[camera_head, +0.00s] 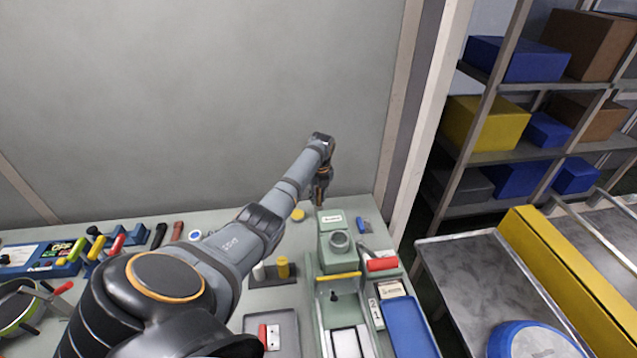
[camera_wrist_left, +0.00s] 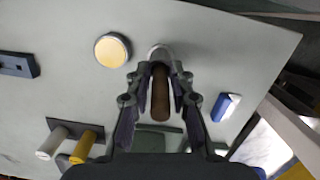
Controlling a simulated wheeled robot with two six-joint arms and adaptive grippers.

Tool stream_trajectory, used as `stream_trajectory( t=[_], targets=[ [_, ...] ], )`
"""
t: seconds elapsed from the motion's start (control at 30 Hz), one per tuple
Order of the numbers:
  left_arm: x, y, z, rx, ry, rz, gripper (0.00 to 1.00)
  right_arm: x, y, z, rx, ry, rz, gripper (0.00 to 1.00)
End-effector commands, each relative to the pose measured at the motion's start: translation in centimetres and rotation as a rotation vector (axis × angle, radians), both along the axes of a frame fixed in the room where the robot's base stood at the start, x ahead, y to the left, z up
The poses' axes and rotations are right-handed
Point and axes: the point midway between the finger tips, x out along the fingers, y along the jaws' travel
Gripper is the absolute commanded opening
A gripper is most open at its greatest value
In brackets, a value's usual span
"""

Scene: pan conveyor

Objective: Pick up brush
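The brush shows in the left wrist view as a brown, rounded handle (camera_wrist_left: 160,95) with a grey round end beyond it. My left gripper (camera_wrist_left: 161,72) has one finger on each side of the handle, and its tips look closed against it. In the head view my left gripper (camera_head: 322,190) points down over the far end of the workbench, just above the green machine. The brush there is mostly hidden by the gripper, with only a little brown visible. My right gripper is not in view.
A yellow round disc (camera_head: 298,215) lies left of the gripper, and a small blue object (camera_head: 362,226) lies right. The green machine (camera_head: 335,245) stands in front. A dark holder with a white and a yellow cylinder (camera_head: 283,268) is nearby. The grey wall is behind.

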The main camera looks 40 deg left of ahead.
Motion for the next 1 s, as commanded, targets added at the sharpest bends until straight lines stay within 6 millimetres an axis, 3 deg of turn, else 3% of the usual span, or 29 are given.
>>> stream_trajectory(
  t=[0.13,0.43,0.8,1.0],
  targets=[
    [0.0,0.0,0.0,0.0,0.0,0.0,0.0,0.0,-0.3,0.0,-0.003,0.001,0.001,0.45],
    [0.0,0.1,0.5,0.001,-0.002,0.0,0.0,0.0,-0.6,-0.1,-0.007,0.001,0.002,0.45],
    [0.1,0.0,7.9,0.0,-0.004,0.001,0.0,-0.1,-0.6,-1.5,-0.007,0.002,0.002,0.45],
    [0.0,0.0,10.0,0.0,-0.001,0.0,0.0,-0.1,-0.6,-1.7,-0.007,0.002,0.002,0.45]
  ],
)
